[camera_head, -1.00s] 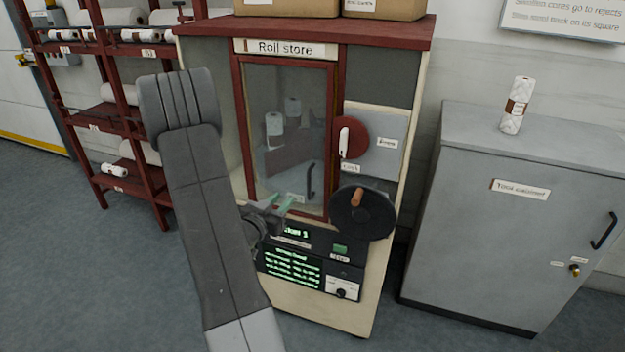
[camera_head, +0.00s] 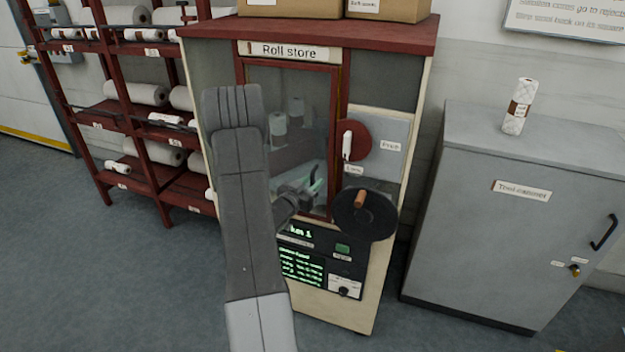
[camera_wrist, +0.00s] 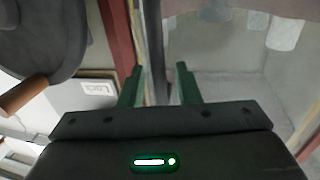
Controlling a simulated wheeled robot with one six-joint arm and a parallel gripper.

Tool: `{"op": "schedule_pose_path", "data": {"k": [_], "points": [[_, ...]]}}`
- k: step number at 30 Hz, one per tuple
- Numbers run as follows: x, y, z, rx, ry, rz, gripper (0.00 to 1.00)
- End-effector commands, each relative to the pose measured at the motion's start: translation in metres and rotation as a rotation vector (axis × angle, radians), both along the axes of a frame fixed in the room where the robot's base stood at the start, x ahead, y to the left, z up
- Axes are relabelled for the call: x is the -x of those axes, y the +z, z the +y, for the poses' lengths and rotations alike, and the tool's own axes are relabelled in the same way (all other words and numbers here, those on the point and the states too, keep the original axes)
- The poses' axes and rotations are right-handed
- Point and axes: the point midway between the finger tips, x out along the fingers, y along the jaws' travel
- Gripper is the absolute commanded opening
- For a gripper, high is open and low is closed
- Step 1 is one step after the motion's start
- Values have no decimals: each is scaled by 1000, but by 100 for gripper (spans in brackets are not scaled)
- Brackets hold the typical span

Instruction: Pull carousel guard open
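The carousel guard (camera_head: 262,85) is a clear panel in a red frame on the front of the roll store cabinet, and it looks closed. White rolls (camera_head: 278,124) show dimly behind it. My gripper (camera_head: 312,183) is at the guard's lower right, by its dark upright handle, which my gripper and arm largely hide. In the wrist view my gripper (camera_wrist: 160,72) has its green fingers apart, in front of the guard's edge. A narrow upright strip shows between them; I cannot tell whether it is the handle or whether a finger touches it.
A black crank wheel (camera_head: 378,222) with a wooden knob (camera_head: 360,199) sticks out close right of my gripper. Above it is a red disc (camera_head: 359,140) with a white lever. A grey cabinet (camera_head: 480,230) stands right, a red roll rack (camera_head: 88,128) left.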

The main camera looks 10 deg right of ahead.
Motion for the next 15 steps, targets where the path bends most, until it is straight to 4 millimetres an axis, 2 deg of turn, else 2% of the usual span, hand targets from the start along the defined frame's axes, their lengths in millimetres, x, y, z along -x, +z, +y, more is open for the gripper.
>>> {"op": "schedule_pose_path", "data": {"k": [11, 15], "points": [[-5, 0, -5, -1, 1, 1, 30], [-5, 0, -5, -1, 1, 1, 7]]}}
